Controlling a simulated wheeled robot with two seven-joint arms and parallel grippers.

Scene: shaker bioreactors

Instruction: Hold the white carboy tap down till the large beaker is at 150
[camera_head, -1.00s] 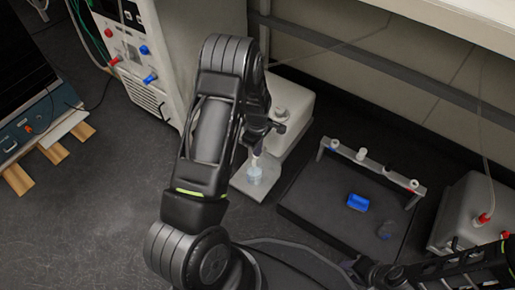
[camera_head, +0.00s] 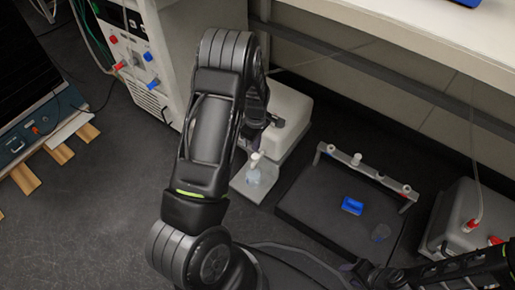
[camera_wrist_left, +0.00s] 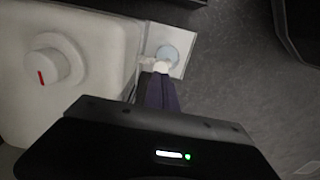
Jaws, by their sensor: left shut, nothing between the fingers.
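In the left wrist view the tap (camera_wrist_left: 160,67) is right at the tips of my left gripper (camera_wrist_left: 161,76), beside the beaker's round top (camera_wrist_left: 168,53). The left fingers are shut and empty; contact with the tap cannot be told. The beaker's level is unreadable. My right gripper (camera_head: 362,272) is low right, its jaws unclear.
A white unit (camera_head: 455,215) with red fittings stands at far right.

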